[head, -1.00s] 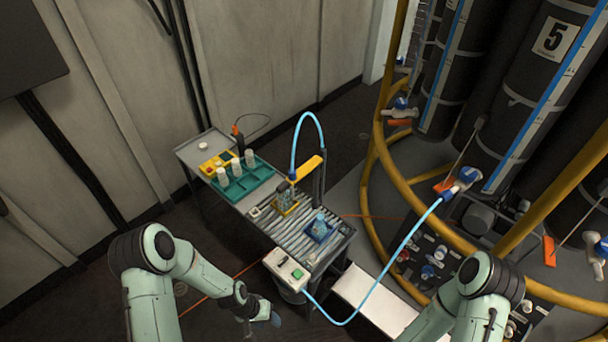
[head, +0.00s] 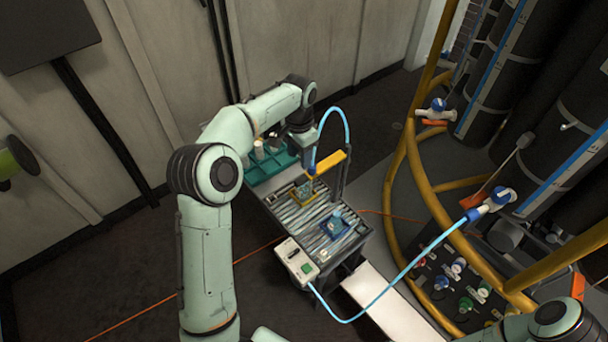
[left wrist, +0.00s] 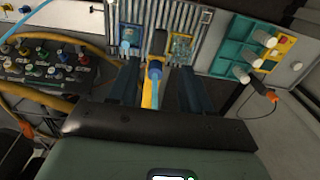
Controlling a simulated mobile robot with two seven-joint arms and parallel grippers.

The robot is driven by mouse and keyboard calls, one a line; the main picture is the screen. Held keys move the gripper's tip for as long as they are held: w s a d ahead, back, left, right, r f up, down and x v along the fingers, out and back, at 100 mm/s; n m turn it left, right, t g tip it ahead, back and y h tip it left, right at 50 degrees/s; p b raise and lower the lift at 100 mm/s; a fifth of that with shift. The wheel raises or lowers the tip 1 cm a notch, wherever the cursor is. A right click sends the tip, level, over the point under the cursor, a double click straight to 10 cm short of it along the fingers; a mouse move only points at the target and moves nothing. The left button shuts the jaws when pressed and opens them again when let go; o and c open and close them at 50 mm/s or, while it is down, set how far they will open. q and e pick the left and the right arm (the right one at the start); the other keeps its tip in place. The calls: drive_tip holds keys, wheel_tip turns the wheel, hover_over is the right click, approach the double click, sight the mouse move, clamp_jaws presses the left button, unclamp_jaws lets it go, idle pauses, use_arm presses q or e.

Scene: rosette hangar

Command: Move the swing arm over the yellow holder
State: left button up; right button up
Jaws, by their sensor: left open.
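The yellow swing arm (head: 332,160) sits on a dark post above the cart's slatted top, with a blue hose rising from it. The yellow holder (head: 306,194) lies below it on the slats, with clear items in it. It also shows in the left wrist view (left wrist: 182,47). My left gripper (head: 311,160) is at the arm's left end. In the left wrist view, my left gripper (left wrist: 158,90) is open, with the yellow swing arm (left wrist: 147,96) and its blue hose fitting between the fingers. Contact cannot be told. My right gripper is out of view.
A blue holder (head: 334,228) sits nearer on the slats. A green rack (head: 266,165) with white containers stands behind, partly hidden by my left arm. A switch box (head: 297,261) is at the cart's front. A blue hose (head: 400,277) loops right towards yellow rails (head: 425,195).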

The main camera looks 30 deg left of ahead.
sight(301, 179)
use_arm(q)
drive_tip(key=f, duration=1)
drive_tip(key=shift+w+f, duration=0.1)
drive_tip(key=shift+w, duration=0.1)
clamp_jaws()
